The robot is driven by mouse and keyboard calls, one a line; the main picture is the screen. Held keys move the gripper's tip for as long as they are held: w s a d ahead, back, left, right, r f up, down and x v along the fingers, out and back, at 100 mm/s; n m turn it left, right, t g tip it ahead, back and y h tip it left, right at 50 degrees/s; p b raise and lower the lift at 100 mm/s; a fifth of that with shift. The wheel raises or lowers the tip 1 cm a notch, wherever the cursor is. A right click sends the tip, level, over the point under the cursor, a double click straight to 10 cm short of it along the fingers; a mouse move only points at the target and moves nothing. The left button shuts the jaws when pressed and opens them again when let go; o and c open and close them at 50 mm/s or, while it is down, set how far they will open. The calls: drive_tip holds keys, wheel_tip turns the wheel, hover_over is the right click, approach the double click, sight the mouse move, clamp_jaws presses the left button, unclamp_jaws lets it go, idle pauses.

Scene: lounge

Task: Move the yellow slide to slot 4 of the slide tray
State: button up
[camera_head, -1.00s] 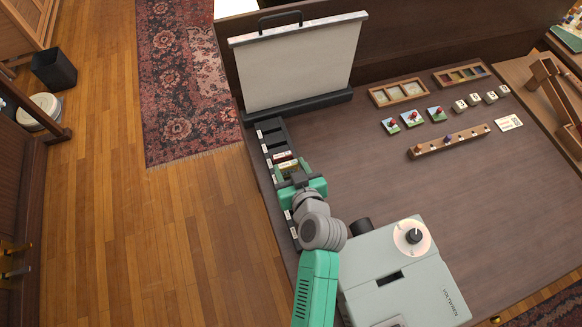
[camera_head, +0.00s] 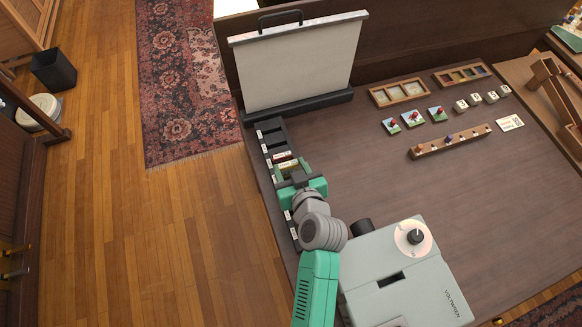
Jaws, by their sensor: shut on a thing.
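The slide tray (camera_head: 271,126) is a long black rack with white slot labels along the table's left edge. My gripper (camera_head: 289,170) is over its middle, shut on a small yellowish slide (camera_head: 288,164) whose edge shows at the fingers. My green and grey wrist hides much of the slide and the slots beneath it, so I cannot tell how deep the slide sits or in which slot. A slide with a red and white edge (camera_head: 282,156) is in the tray just beyond my gripper.
A projection screen (camera_head: 298,65) stands behind the tray. A grey projector (camera_head: 405,280) is at the front right, close to my arm. A wooden rack with pegs (camera_head: 450,141), small picture cards (camera_head: 413,118) and wooden boxes (camera_head: 399,92) lie farther right. The table's middle is clear.

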drive_tip(key=shift+f, duration=0.25)
drive_tip(key=o, duration=1)
drive_tip(key=shift+p+v, duration=1.05)
drive_tip(key=shift+v, duration=2)
drive_tip(key=shift+w+r, duration=0.1)
